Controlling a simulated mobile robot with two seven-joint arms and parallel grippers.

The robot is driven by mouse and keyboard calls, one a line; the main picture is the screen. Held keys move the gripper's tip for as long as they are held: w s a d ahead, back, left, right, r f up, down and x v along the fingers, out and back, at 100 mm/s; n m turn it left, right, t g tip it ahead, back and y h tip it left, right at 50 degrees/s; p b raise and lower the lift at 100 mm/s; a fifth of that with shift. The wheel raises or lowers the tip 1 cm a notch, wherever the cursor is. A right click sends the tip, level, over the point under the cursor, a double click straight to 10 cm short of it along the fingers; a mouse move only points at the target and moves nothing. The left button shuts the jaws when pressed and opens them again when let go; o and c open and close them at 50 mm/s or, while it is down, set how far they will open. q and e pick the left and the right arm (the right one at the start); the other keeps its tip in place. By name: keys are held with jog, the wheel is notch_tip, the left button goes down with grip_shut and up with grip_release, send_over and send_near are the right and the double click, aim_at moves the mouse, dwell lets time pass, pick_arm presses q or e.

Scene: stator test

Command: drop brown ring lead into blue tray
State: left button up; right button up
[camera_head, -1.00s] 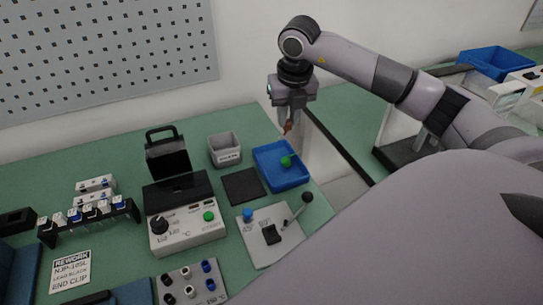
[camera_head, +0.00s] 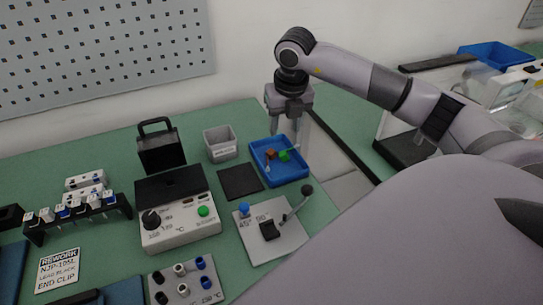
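The blue tray (camera_head: 293,172) sits near the right edge of the green bench. The brown ring lead (camera_head: 270,154) lies inside the tray, toward its left side. A lead with a green end (camera_head: 285,156) lies beside it in the tray. My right gripper (camera_head: 286,130) is above the far part of the tray, pointing down. Its fingers look spread with nothing between them, clear of the brown lead. My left gripper is not in view.
A grey bin (camera_head: 220,145) and a dark square pad (camera_head: 240,181) stand left of the tray. A plate with a lever (camera_head: 280,236) is in front of it. A heater unit (camera_head: 179,222) and a lead rack (camera_head: 80,217) are further left.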

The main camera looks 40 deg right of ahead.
jog(key=v, duration=0.7)
jog(key=shift+r, duration=0.1)
dwell(0.5)
